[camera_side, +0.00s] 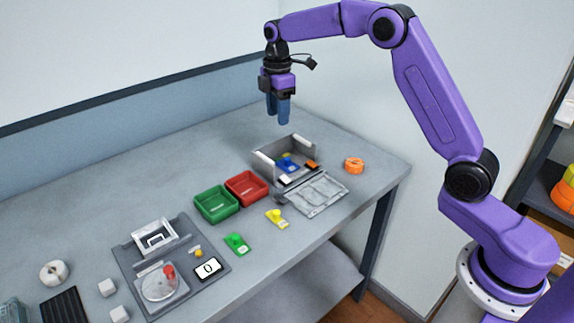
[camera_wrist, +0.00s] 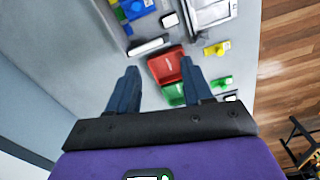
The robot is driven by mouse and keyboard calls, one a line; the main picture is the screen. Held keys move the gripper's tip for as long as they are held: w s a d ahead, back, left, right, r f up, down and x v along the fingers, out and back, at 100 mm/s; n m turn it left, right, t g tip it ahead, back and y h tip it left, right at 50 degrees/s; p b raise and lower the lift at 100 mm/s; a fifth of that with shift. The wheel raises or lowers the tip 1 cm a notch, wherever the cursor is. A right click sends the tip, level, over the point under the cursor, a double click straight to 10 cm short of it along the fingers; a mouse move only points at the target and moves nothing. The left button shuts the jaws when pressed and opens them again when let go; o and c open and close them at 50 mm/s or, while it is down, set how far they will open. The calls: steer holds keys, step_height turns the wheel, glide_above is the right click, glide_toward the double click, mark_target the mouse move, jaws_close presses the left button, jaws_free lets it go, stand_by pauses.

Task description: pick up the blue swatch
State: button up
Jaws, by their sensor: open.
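A blue piece (camera_side: 288,164), which looks like the blue swatch, lies inside the open grey box (camera_side: 266,166) at the back right of the table. Its exact outline is too small to tell. It also shows in the wrist view, a blue patch (camera_wrist: 136,9) at the top edge, beside bits of yellow. My gripper (camera_side: 283,120) hangs above the table, higher than the box, with its fingers pointing down. In the wrist view its two blue fingers (camera_wrist: 160,67) are apart with nothing held between them.
The box's clear lid (camera_side: 318,194) lies open in front. Red (camera_side: 246,187) and green (camera_side: 216,204) trays stand left of it. Yellow (camera_side: 277,218) and green (camera_side: 237,243) pieces lie near the front edge. An orange ring (camera_side: 354,166) sits right. A scale (camera_side: 160,284) stands left.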

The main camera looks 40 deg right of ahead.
steer(key=w+d+f, duration=0.2)
steer(key=w+d, duration=0.2)
steer(key=d, duration=0.1)
glide_above(287, 158)
steer(key=f, duration=1.1)
steer(key=shift+w+a+f, duration=0.2)
steer(key=shift+a+f, duration=0.1)
steer(key=shift+f, duration=0.05)
steer(key=f, duration=0.4)
steer(key=shift+s+d+f, duration=0.25)
steer(key=shift+s+d, duration=0.05)
steer(key=shift+f, duration=0.4)
jaws_close()
